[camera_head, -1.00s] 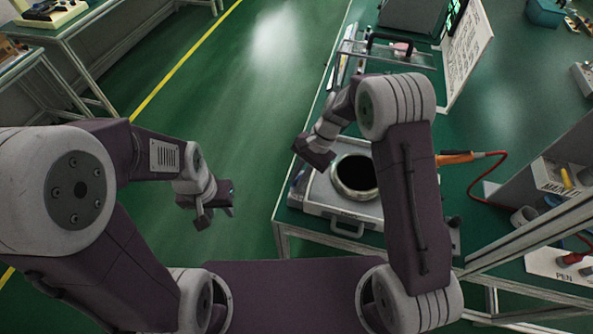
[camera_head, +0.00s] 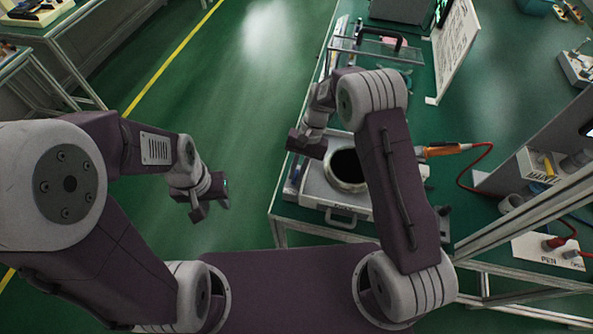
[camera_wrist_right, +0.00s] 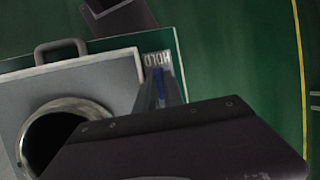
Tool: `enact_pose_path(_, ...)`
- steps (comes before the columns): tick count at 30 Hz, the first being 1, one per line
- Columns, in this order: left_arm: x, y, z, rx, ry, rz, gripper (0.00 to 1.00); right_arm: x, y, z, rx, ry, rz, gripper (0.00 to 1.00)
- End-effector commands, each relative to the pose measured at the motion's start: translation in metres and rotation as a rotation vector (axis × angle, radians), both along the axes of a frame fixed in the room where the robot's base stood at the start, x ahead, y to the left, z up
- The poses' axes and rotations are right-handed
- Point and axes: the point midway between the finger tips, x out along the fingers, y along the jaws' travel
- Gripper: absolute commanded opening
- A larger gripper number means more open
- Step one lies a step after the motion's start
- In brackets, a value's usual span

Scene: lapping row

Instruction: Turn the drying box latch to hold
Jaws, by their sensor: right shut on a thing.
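The pale grey box (camera_head: 313,190) with a round metal-rimmed opening and a front handle stands on the green bench. It also shows at the left of the right wrist view (camera_wrist_right: 115,72). Beside it there lies a label reading HOLD (camera_wrist_right: 158,58). My right gripper (camera_wrist_right: 160,92) is shut on a narrow blue latch (camera_wrist_right: 160,84) next to that label; the fingers hide most of the latch. In the head view, my right gripper (camera_head: 303,148) is at the box's left edge. My left gripper (camera_head: 212,203) hangs over the floor, away from the bench; its jaws are too small to read.
Behind the box is a clear-topped case (camera_head: 372,50) with a dark handle, and a printed white board (camera_head: 455,45). An orange tool (camera_head: 440,150) with a red cable lies to the right. Metal framing crosses the right front.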

Motion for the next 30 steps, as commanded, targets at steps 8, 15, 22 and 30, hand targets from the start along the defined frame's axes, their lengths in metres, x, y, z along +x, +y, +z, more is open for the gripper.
enact_pose_path(8,0.0,0.0,0.0,0.0,0.0,0.0,0.36,0.003,0.0,0.002,0.001,-0.01,-0.001,0.24)
enact_pose_path(15,0.0,0.0,0.0,0.0,0.0,0.0,0.36,0.001,-0.001,0.001,-0.001,-0.004,0.0,0.34)
enact_pose_path(22,0.0,0.0,0.0,0.0,0.0,0.0,0.36,0.0,-0.001,0.0,-0.002,0.002,0.0,0.34)
enact_pose_path(30,0.0,0.0,-0.024,0.0,0.0,0.0,0.36,-0.001,0.005,-0.008,0.0,0.003,-0.237,0.34)
